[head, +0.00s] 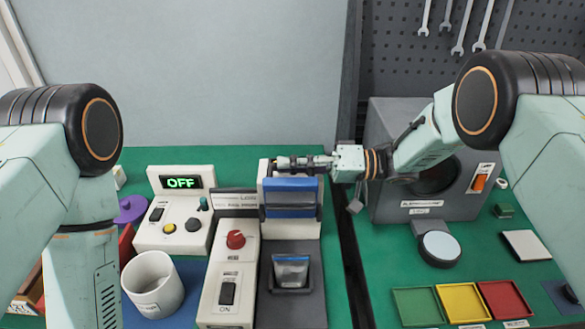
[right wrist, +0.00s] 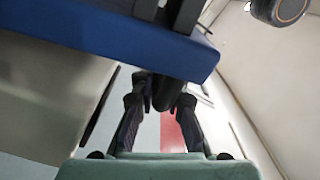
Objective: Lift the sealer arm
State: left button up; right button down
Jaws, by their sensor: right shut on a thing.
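The sealer arm (head: 290,226) is a pale panel with a blue bar (head: 290,198) across it. It stands up at the back of the sealer's dark bed (head: 290,309), with its blue bar facing the head camera. My right gripper (head: 287,163) reaches in from the right at the arm's top edge. In the right wrist view, its fingers (right wrist: 161,98) are shut on a dark handle (right wrist: 164,88) beside the blue bar (right wrist: 140,38). The handle is mostly hidden by the fingers in the head view. My left gripper is outside the view.
A clear pouch (head: 291,270) lies on the dark bed. Left are a control box reading OFF (head: 181,183), a red knob (head: 235,239) and a white cup (head: 152,284). A grey chamber (head: 400,125) and coloured trays (head: 460,303) stand right.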

dwell(0.3)
jog(key=c, duration=1.4)
grip_release()
jog(key=shift+w+f, duration=0.1)
jog(key=shift+o, duration=0.2)
jog(key=shift+d, duration=0.25)
jog(key=d, duration=1.1)
jog(key=shift+d, duration=0.3)
jog(key=shift+c, duration=0.2)
